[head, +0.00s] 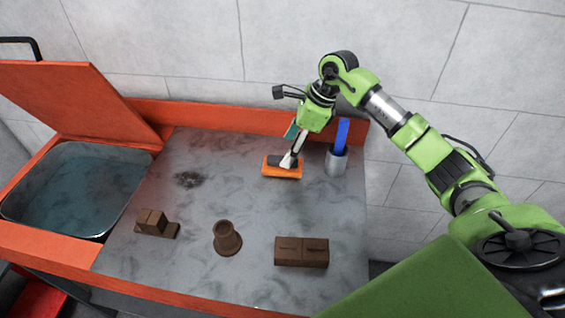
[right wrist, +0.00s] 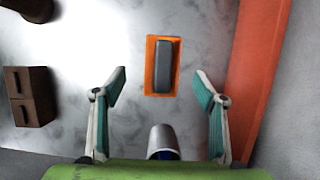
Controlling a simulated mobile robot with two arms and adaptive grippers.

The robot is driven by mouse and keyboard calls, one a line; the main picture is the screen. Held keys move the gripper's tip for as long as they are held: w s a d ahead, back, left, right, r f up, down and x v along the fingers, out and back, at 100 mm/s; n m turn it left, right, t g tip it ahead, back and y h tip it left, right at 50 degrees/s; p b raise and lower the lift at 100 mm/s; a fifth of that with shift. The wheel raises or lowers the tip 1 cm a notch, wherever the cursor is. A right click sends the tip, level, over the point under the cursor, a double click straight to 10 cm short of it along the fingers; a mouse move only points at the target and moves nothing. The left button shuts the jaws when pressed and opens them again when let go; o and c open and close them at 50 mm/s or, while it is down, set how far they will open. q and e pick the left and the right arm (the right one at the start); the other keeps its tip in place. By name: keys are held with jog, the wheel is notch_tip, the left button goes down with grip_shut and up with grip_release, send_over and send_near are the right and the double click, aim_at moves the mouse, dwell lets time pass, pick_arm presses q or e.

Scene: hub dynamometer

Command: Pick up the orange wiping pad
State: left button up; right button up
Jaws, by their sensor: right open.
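The orange wiping pad (head: 283,174) lies flat on the grey worktop in the head view, left of the metal cup. In the right wrist view the pad (right wrist: 150,82) is an orange rectangle with a dark grey grip block (right wrist: 164,66) along its top. My right gripper (head: 292,147) is over the pad in the head view, pointing down. In the right wrist view its two teal-lined fingers stand wide apart, and the pad shows beyond them, between their lines; the gripper (right wrist: 160,84) is empty. I cannot tell the exact height gap. My left gripper is not in view.
A metal cup (head: 336,166) holding a blue item stands close right of the pad. Brown blocks (head: 301,252), a brown flared piece (head: 227,238) and a stepped brown piece (head: 155,223) stand nearer the front. A water basin (head: 75,190) is at left; an orange rim (head: 210,114) runs behind.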

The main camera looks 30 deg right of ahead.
aim_at(282, 158)
jog(key=shift+w+a+f, duration=0.2)
jog(key=shift+f, duration=0.45)
jog(key=shift+f+p, duration=0.4)
jog(key=shift+p, duration=0.05)
jog(key=p+x, duration=0.1)
jog(key=x, duration=0.2)
jog(key=shift+w+f+p, duration=0.1)
jog(key=shift+f+p, duration=0.15)
jog(key=shift+p, duration=0.05)
jog(key=shift+w+f, duration=0.15)
jog(key=shift+f, duration=0.25)
jog(key=c, duration=1.2)
